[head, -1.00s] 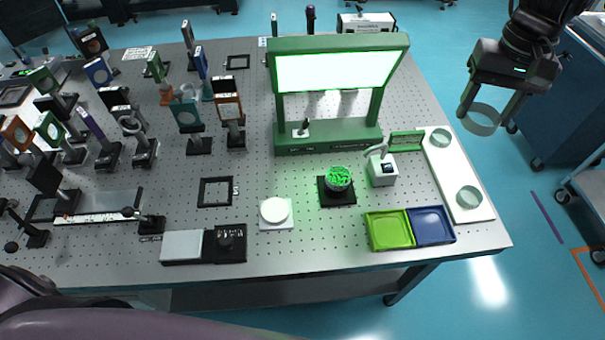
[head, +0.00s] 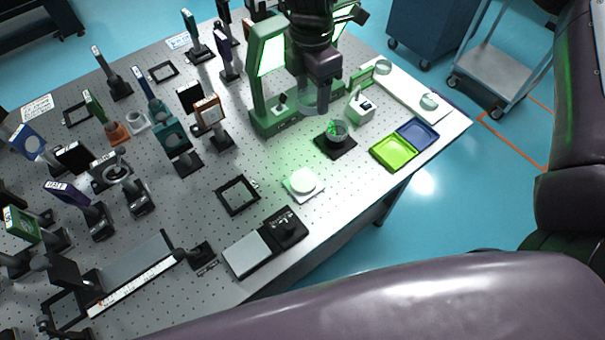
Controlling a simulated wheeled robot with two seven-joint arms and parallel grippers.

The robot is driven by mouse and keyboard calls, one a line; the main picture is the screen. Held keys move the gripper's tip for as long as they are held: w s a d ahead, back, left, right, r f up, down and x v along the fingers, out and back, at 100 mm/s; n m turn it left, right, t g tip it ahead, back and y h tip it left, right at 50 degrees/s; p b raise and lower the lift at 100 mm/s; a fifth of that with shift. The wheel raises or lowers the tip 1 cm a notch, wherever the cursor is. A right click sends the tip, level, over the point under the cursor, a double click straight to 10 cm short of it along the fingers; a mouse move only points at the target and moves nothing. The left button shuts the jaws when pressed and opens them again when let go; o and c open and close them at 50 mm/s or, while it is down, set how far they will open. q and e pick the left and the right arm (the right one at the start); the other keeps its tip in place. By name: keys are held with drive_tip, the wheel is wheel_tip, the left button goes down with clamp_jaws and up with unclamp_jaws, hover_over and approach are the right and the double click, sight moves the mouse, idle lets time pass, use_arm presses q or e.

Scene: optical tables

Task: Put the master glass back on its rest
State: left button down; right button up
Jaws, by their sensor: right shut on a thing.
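My right gripper (head: 318,84) hangs over the table in front of the green light frame, fingers pointing down. It is shut on a clear round glass (head: 311,103), held above the table; the fingers partly hide it. A white round pad on a square base (head: 303,182) lies lower left of the gripper, with nothing visible on it. A dark round holder with a green-lit pattern (head: 336,131) stands on a black square plate just below the held glass in the picture. Which of these is the rest I cannot tell. My left gripper is out of view.
The green light frame (head: 262,80) stands close left of the gripper. A white strip (head: 405,93) carries two clear glass discs. Green (head: 393,153) and blue (head: 418,131) trays sit near the table edge. Several mounted optics crowd the left side.

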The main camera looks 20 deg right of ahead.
sight(307, 106)
drive_tip(key=n, duration=0.3)
drive_tip(key=shift+s+a+f+p, duration=0.1)
drive_tip(key=shift+s+a+p, duration=0.05)
drive_tip(key=shift+s+p, duration=0.2)
drive_tip(key=n, duration=0.4)
drive_tip(key=s+a+n+p, duration=0.1)
drive_tip(key=n, duration=0.1)
drive_tip(key=shift+f, duration=0.3)
drive_tip(key=n, duration=0.2)
drive_tip(key=shift+s+a+f+n+p, duration=0.15)
drive_tip(key=shift+s+a+n+p, duration=0.15)
drive_tip(key=shift+n, duration=0.1)
drive_tip(key=f+n, duration=0.2)
drive_tip(key=f, duration=0.3)
drive_tip(key=s+f+n, duration=0.1)
drive_tip(key=f+n, duration=0.2)
drive_tip(key=f, duration=0.3)
drive_tip(key=a+f+n, duration=0.1)
drive_tip(key=f+n, duration=0.1)
drive_tip(key=f, duration=0.4)
drive_tip(key=shift+s+f, duration=0.15)
drive_tip(key=shift+f, duration=0.05)
wheel_tip(307, 106, down, 3)
drive_tip(key=shift+r+p, duration=0.1)
drive_tip(key=shift+p, duration=0.45)
drive_tip(key=shift+f, duration=0.4)
drive_tip(key=o, duration=1.2)
